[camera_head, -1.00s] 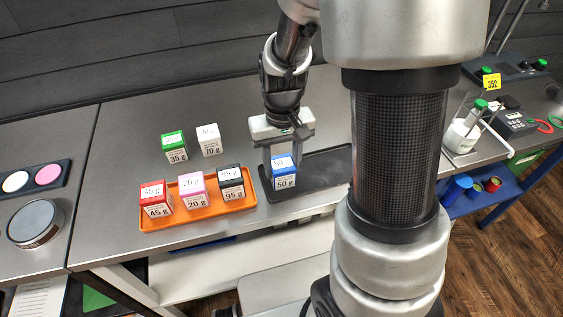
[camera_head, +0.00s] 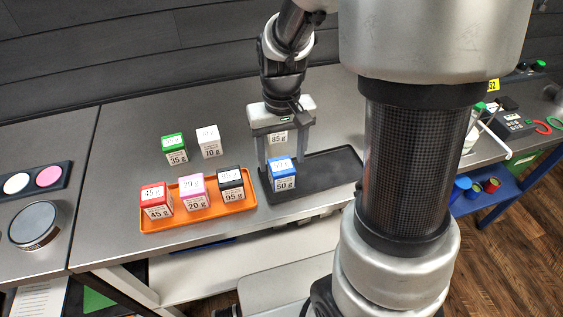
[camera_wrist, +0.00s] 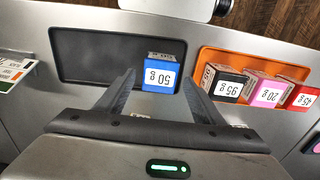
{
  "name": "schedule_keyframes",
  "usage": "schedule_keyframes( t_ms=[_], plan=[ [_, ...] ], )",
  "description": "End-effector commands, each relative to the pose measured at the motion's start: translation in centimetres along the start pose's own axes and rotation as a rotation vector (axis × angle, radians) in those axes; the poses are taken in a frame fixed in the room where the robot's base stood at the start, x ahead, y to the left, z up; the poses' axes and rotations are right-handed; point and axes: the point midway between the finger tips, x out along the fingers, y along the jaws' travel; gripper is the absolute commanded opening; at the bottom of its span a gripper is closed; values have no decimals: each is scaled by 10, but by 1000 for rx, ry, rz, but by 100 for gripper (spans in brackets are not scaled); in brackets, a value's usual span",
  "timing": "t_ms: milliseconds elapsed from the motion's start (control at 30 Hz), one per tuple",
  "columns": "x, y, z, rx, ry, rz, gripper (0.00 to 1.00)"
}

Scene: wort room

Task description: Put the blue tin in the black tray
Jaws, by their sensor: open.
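The blue tin (camera_head: 282,174), labelled 50 g, stands upright in the left end of the black tray (camera_head: 335,167). In the wrist view the blue tin (camera_wrist: 160,74) is at the right end of the black tray (camera_wrist: 85,62). My gripper (camera_head: 281,160) is open, and its fingers are above and behind the tin. In the wrist view the fingertips (camera_wrist: 158,78) point toward the tin, with a gap between them and nothing held.
An orange tray (camera_head: 205,212) beside the black tray holds a red tin (camera_head: 156,200), a pink tin (camera_head: 193,191) and a black tin (camera_head: 231,184). A green tin (camera_head: 175,148) and a white tin (camera_head: 209,141) stand behind. Another tin (camera_head: 277,137) shows between my fingers.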

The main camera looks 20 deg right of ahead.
Motion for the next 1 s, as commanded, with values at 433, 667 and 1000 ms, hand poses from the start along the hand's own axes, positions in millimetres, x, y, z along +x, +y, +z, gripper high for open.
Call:
schedule_keyframes(
  t_ms=[433,667,1000],
  plan=[
    [-79,0,0,0,1,0,62],
    [-116,0,19,1,92,-15,62],
    [-180,0,97,1,410,-11,62]
  ],
)
